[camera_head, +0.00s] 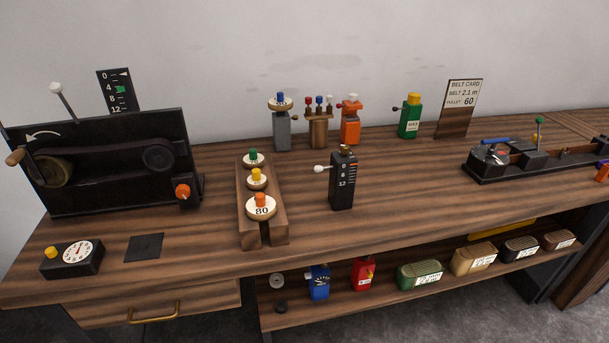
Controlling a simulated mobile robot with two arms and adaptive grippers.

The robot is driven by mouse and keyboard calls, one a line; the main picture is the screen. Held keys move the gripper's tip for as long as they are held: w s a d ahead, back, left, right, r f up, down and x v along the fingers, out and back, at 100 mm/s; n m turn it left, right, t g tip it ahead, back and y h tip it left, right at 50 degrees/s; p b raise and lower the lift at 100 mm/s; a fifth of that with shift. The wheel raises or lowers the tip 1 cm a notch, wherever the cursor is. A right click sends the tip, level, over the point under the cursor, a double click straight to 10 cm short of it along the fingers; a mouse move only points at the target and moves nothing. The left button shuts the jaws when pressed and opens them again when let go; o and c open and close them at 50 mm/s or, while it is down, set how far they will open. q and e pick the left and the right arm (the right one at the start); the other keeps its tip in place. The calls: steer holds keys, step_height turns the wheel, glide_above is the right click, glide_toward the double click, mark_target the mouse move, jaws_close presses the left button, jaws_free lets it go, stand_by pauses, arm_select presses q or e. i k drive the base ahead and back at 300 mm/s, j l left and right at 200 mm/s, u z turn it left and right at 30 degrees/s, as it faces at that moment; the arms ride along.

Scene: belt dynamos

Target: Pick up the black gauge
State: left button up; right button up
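A black upright block (342,182) stands near the middle of the bench, with a white-marked scale on its face reading 4, 8, 12 and a white-tipped knob sticking out on its left. A low black box with a round white dial (76,252) and a yellow knob lies at the front left of the bench. A black scale board (118,90) marked 0 to 12 stands behind the black machine. Which of these is the black gauge I cannot tell for certain. Neither of my grippers is in view.
A wooden rack (276,228) with numbered discs stands left of the upright block. A black machine (105,160) with a crank fills the left. Grey (282,130), orange (350,125) and green (410,122) blocks stand behind.

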mark_target(343, 176)
steer(key=i+l+u, duration=0.3)
steer(key=i+l, duration=0.15)
steer(key=l, duration=0.3)
steer(key=i+l+u, duration=0.2)
steer(key=l, duration=0.2)
steer(key=k, duration=0.5)
